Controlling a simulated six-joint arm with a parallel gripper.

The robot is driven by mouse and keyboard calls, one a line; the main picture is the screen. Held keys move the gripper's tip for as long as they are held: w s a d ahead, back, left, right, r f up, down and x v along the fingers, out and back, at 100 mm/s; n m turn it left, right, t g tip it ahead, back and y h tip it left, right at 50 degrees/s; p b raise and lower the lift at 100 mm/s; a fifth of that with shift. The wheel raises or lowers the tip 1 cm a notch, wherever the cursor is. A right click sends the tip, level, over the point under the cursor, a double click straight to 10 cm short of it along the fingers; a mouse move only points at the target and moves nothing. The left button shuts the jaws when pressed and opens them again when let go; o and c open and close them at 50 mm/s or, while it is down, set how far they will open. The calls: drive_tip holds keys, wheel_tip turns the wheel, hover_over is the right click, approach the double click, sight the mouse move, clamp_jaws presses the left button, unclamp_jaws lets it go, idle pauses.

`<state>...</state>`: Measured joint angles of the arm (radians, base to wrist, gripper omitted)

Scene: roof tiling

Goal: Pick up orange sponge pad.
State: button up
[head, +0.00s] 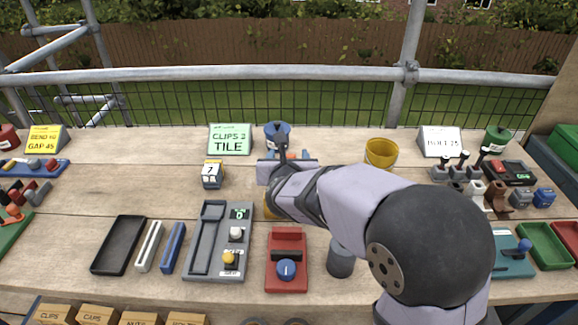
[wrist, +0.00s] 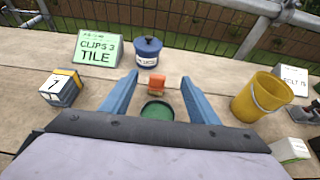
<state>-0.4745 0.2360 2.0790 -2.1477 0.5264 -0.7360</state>
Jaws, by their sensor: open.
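The orange sponge pad (wrist: 156,82) shows in the wrist view, a small orange block with a tan lower edge, standing just behind a round green dish (wrist: 159,111). My gripper (wrist: 158,84) is open, its two blue fingers spread to the left and right of the pad in that view, with nothing held. In the head view my gripper (head: 288,156) is at the back middle of the bench, and a small patch of orange shows between the fingers. My arm hides most of the pad and the dish there. I cannot tell the height of the fingers above the bench.
A lidded blue pot (wrist: 147,51) stands behind the pad. A yellow bucket (wrist: 261,97) stands to the right. A red device (head: 286,262) and a grey panel (head: 205,265) sit nearer the front.

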sight(289, 154)
wheel_tip(289, 154, down, 4)
drive_tip(key=shift+r, duration=0.25)
drive_tip(key=shift+p+x, duration=0.6)
drive_tip(key=shift+x, duration=2.8)
drive_tip(key=shift+r, duration=0.1)
drive_tip(key=shift+p+x, duration=0.95)
drive_tip(key=shift+x, duration=1.7)
drive_tip(key=c, duration=1.1)
